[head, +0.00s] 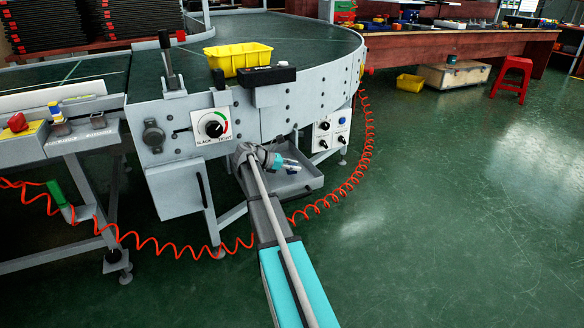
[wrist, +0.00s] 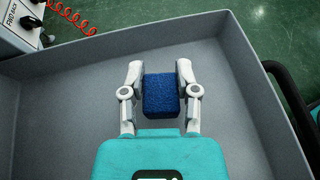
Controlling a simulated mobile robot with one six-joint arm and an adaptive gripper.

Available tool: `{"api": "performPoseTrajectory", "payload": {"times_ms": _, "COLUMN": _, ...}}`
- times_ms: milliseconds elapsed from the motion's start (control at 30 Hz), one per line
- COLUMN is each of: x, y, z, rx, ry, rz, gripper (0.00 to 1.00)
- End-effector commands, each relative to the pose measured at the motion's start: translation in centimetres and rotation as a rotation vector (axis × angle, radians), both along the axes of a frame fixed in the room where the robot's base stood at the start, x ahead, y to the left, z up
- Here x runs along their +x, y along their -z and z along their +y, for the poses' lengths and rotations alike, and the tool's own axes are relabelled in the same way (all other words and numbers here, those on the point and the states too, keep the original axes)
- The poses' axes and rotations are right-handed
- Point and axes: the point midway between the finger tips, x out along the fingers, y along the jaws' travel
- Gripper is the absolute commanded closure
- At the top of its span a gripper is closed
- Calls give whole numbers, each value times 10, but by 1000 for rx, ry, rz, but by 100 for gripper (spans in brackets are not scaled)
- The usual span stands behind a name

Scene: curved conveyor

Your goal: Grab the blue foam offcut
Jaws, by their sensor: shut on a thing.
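The blue foam offcut (wrist: 161,97) is a small, rough-textured blue block in the middle of the wrist view. My gripper (wrist: 160,78) has one finger on each side of it and is shut on it. The block is over the grey tray (wrist: 225,100); whether it touches the tray floor I cannot tell. In the head view my gripper (head: 290,163) is at the grey tray (head: 300,183) under the conveyor's curved end. The offcut cannot be made out clearly there.
The conveyor (head: 300,110) overhangs the tray, with a dial plate (head: 212,127) on its side. A control box (head: 332,133) and a coiled red hose (head: 366,150) are close by on the right. A yellow bin (head: 238,58) stands on the belt. Open floor lies to the right.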

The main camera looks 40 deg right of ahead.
Motion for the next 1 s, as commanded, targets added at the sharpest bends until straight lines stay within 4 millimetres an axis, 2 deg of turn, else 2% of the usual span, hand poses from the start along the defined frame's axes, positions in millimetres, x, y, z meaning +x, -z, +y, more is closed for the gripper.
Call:
{"api": "performPoseTrajectory", "payload": {"times_ms": 33, "x": 0, "y": -10, "z": 0, "rx": 0, "ry": 0, "rz": 0, "gripper": 78}}
{"api": "performPoseTrajectory", "payload": {"times_ms": 567, "x": -20, "y": -72, "z": -45, "rx": 0, "ry": 1, "rz": 0, "gripper": 78}}
{"api": "performPoseTrajectory", "payload": {"times_ms": 800, "x": -40, "y": -92, "z": -88, "rx": 0, "ry": 2, "rz": 0, "gripper": 78}}
{"api": "performPoseTrajectory", "payload": {"times_ms": 1000, "x": -51, "y": -102, "z": -112, "rx": 0, "ry": 1, "rz": 0, "gripper": 78}}
